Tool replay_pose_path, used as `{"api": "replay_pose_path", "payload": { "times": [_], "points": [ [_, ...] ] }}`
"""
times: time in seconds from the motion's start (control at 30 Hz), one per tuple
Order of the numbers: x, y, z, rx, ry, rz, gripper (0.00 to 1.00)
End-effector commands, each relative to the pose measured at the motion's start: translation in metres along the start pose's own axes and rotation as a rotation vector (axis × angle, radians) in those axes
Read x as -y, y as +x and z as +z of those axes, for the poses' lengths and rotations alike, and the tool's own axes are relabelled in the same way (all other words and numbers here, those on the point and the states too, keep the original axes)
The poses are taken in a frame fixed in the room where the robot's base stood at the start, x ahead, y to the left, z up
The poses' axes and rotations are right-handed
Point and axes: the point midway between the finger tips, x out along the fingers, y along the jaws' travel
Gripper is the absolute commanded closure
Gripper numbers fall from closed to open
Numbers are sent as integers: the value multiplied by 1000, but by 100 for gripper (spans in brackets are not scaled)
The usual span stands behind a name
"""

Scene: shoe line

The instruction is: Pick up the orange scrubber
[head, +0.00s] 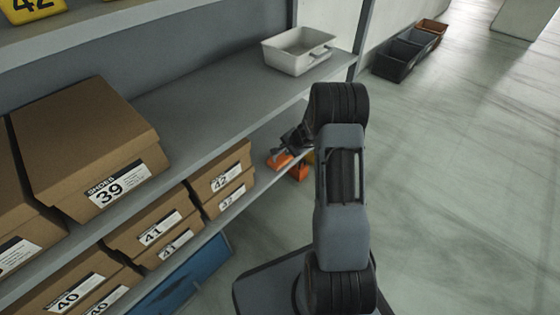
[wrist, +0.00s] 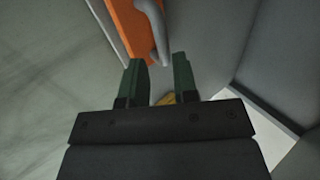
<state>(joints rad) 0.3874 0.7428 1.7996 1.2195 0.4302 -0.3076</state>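The orange scrubber (wrist: 126,24) shows at the top of the wrist view, an orange block with a grey handle (wrist: 154,28) along its right side. In the head view its orange (head: 279,161) shows on the lower shelf, right of the boxes marked 42, partly hidden by my gripper (head: 291,141). In the wrist view my gripper (wrist: 159,62) is open. The handle's lower end appears between the two green fingertips, and I cannot tell whether they touch it. A small yellow thing (wrist: 166,100) shows between the fingers, mostly hidden.
Brown shoe boxes (head: 90,150) fill the shelves at left. A white bin (head: 292,52) stands on the upper shelf (head: 200,100), above my gripper. Dark bins (head: 398,58) and an orange bin (head: 432,27) stand on the floor at back right. The floor at right is clear.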

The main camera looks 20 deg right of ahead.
Motion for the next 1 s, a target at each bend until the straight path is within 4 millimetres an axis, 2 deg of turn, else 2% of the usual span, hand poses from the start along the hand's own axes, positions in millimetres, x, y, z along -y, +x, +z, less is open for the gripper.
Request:
{"api": "replay_pose_path", "payload": {
  "times": [0.17,0.4,0.53,0.87,1.0],
  "points": [
    [0,10,1,2,-2,1,73],
    [1,43,0,4,-4,1,73],
    [2,54,0,3,-4,1,73],
    [4,58,-1,2,-3,0,73],
    [3,57,-1,2,-3,0,85]
  ]
}}
